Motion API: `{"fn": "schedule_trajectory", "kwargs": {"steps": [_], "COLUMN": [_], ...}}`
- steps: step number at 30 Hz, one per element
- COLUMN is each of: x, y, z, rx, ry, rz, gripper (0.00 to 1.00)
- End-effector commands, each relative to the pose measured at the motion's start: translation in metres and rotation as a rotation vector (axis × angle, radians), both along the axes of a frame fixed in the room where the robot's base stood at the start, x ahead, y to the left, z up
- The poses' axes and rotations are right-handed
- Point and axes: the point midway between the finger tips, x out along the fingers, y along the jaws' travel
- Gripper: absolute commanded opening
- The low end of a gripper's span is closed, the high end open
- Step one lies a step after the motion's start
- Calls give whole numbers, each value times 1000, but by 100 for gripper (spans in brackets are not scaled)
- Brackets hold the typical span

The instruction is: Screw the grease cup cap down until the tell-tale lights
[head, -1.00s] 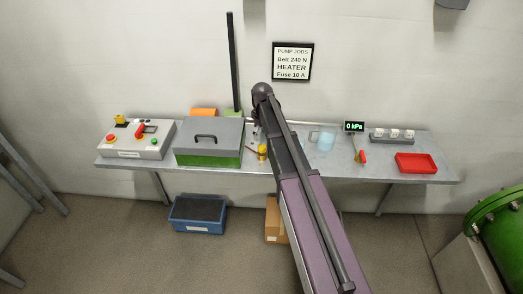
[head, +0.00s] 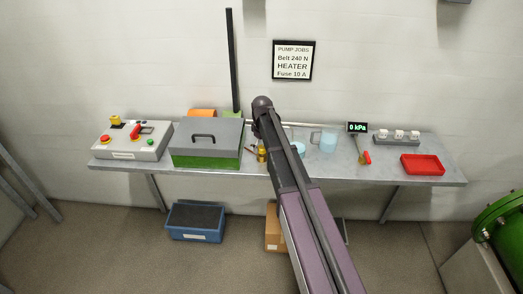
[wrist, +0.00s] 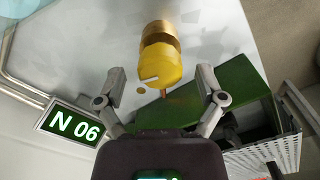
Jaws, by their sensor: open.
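The grease cup has a yellow cap (wrist: 160,65) with a white mark on its face, on a brass threaded body (wrist: 158,33). In the wrist view it is at the top middle. My gripper (wrist: 160,80) is open, with one finger on each side of the cap's near end; a gap shows on both sides and I see no contact. In the head view the grease cup (head: 261,154) is small and partly hidden by my arm, and the fingers cannot be made out. I cannot pick out a lit tell-tale.
A green and grey case (head: 207,157) stands left of the cup. Right of my arm are a clear jug (head: 328,143) and red tray (head: 422,171).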

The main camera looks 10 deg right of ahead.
Motion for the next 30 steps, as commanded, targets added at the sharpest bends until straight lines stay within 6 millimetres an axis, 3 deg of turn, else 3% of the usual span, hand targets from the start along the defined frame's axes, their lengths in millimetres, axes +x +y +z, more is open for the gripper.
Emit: {"fn": "schedule_trajectory", "kwargs": {"steps": [13,21,30], "x": [0,0,0], "y": [0,0,0], "z": [-3,-3,-3], "rx": [0,0,0], "ry": [0,0,0], "rz": [0,0,-11], "gripper": [89,8,7]}}
